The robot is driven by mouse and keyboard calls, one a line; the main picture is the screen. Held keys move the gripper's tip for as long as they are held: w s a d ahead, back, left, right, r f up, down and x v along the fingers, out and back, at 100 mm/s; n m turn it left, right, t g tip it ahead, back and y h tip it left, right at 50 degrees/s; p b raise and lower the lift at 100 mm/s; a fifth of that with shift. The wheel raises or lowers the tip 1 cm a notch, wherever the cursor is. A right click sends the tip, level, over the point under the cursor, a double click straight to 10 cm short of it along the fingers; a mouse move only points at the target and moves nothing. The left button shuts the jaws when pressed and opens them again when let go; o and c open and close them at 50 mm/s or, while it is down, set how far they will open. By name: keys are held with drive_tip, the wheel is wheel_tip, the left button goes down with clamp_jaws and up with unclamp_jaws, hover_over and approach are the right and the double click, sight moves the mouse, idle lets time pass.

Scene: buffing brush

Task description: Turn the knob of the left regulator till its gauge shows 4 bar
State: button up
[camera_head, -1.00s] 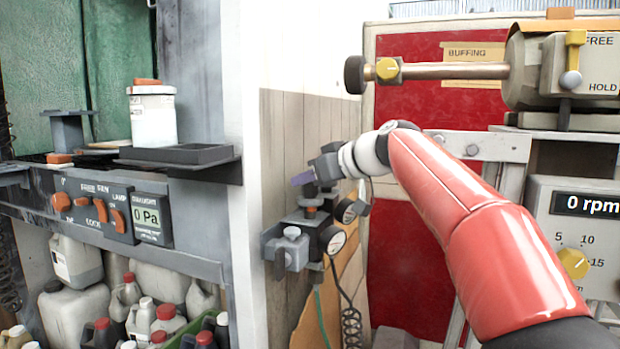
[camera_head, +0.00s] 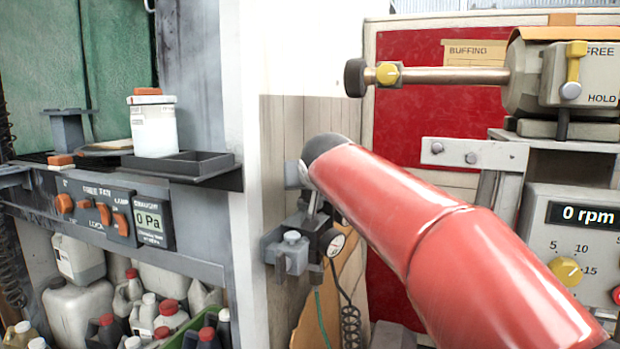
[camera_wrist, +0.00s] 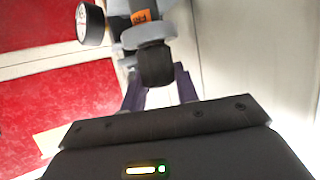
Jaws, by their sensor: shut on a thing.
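In the wrist view a dark ribbed knob (camera_wrist: 155,66) sits between the purple fingers of my gripper (camera_wrist: 157,88), which is shut on it. Behind the knob is a grey regulator body (camera_wrist: 150,34) with an orange label. A round gauge (camera_wrist: 91,23) stands to its left, its face turned too obliquely to read. A regulator (camera_head: 290,252) with grey fittings shows below my arm, with a white-faced gauge (camera_head: 334,243) too small to read. I cannot tell which regulator the held knob belongs to.
A grey panel (camera_head: 100,212) with orange knobs and a shelf tray (camera_head: 180,166) stand at left, bottles below. A buffing machine (camera_head: 530,75) and a control box (camera_head: 580,240) reading 0 rpm stand at right. A coiled cable (camera_head: 350,325) hangs under the regulators.

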drive_tip(key=m+h+b, duration=0.2)
drive_tip(key=h, duration=0.1)
drive_tip(key=shift+a+f+m, duration=0.2)
drive_tip(key=shift+m, duration=0.2)
drive_tip(key=shift+d+r+m+h+b, duration=0.15)
drive_tip(key=shift+m+h+b, duration=0.3)
drive_tip(key=shift+m+h, duration=0.85)
drive_tip(key=shift+g, duration=0.3)
drive_tip(key=o, duration=1)
drive_tip(key=shift+h, duration=0.3)
drive_tip(key=v, duration=0.7)
drive_tip(key=shift+s, duration=0.4)
